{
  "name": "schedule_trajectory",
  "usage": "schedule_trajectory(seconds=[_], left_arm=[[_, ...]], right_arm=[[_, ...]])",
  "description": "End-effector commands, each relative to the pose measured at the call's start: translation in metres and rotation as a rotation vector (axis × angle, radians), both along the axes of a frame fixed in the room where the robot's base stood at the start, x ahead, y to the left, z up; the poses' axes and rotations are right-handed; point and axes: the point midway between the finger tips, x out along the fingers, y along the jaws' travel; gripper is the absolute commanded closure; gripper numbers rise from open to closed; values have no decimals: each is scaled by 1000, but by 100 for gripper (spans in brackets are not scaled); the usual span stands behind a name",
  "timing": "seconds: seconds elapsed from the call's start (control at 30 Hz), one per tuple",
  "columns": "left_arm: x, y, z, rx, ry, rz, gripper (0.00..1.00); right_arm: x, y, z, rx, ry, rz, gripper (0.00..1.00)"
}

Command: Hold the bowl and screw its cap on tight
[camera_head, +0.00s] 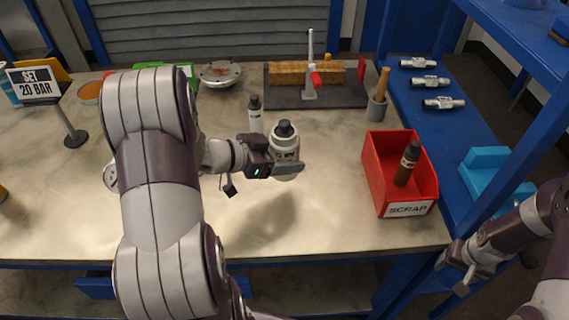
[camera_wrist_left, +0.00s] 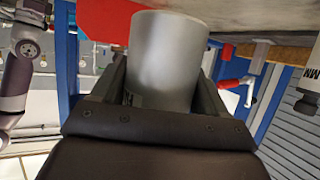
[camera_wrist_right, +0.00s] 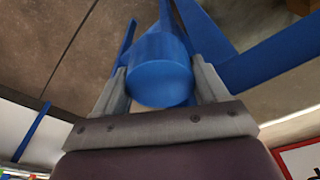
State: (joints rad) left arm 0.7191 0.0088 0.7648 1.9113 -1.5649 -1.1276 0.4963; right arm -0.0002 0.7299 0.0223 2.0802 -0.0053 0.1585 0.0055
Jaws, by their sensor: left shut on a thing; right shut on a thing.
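My left gripper (camera_head: 282,170) is shut around a white cylindrical bowl (camera_head: 285,143) with a dark top, held upright above the table. The left wrist view shows its smooth grey side (camera_wrist_left: 165,60) between the fingers. My right gripper (camera_head: 460,270) is low at the right, beyond the table's front right corner and well apart from the bowl. In the right wrist view a blue round piece (camera_wrist_right: 160,72) sits between its fingers, and the gripper is shut on it. I cannot tell for certain that this is the cap. A similar white bottle (camera_head: 255,112) with a black top stands just behind the bowl.
A red scrap bin (camera_head: 376,178) holding a brown bottle (camera_head: 406,168) stands at the table's right. The front middle of the table is clear.

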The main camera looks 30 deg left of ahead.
Motion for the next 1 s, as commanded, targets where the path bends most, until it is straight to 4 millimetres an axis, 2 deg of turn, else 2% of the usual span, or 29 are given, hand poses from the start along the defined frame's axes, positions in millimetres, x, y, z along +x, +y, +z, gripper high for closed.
schedule_trajectory(seconds=[0.03, 0.2, 0.57, 0.6, 0.77, 1.0], left_arm=[[0, 0, 12, 1, -2, 0, 74], [0, 0, 28, 0, -2, 1, 74], [0, 0, 30, -1, -1, 0, 74], [0, 0, 30, -1, -1, 0, 36], [0, 0, 30, -1, -1, 0, 88], [0, 0, 30, -1, -1, 0, 89]], right_arm=[[0, 0, 5, 0, 0, 0, 57], [0, 0, 9, 0, 0, 0, 57], [0, 0, 9, 0, 0, 0, 57], [0, 0, 9, 0, 0, 0, 57], [0, 0, 9, 0, 0, 0, 57], [0, 0, 9, 0, 0, 0, 57]])
